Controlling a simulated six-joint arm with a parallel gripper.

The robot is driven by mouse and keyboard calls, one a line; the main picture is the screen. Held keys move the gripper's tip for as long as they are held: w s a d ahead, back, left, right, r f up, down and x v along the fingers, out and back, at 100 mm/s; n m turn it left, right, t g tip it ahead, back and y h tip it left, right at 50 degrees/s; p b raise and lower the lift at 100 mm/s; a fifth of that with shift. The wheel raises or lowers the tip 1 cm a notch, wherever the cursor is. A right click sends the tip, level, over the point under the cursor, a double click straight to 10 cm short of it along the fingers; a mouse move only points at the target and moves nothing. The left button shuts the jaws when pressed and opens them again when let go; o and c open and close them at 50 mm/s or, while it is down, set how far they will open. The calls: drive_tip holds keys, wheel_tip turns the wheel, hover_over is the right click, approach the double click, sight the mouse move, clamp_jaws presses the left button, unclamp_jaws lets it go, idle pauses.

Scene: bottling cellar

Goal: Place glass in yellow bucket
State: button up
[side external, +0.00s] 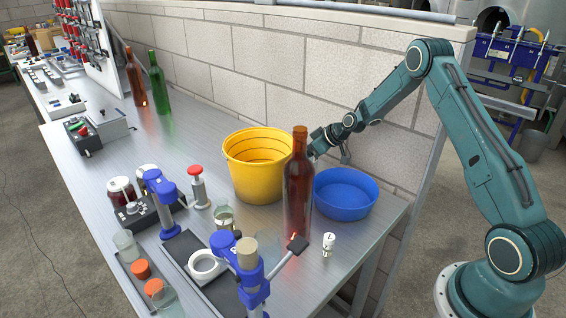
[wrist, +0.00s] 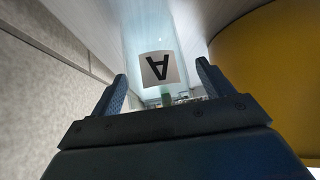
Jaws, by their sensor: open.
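A pale, see-through glass-like object (wrist: 148,35) with a white label marked with an upside-down "A" shows between my fingers in the wrist view. I cannot make it out in the side view. My gripper (wrist: 160,78) is open, with one finger on each side of the label in the picture; I cannot tell how far away the object is. The yellow bucket (side external: 253,182) stands upright near the wall, and its side fills the right of the wrist view (wrist: 270,70). In the side view my gripper (side external: 318,142) is partly hidden behind a brown bottle.
The tall brown bottle (side external: 298,195) stands in front of my gripper in the side view. A blue basin (side external: 345,205) is to its right. Clear glassware (side external: 223,217), blue-clamped stands (side external: 250,270) and a white piece (side external: 328,245) occupy the front. The block wall (side external: 270,60) runs close behind.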

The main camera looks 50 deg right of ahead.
drive_tip(key=c, duration=1.2)
drive_tip(key=shift+r, duration=0.1)
wheel_tip(320, 180, up, 20)
drive_tip(key=shift+f, duration=0.1)
idle(0.5)
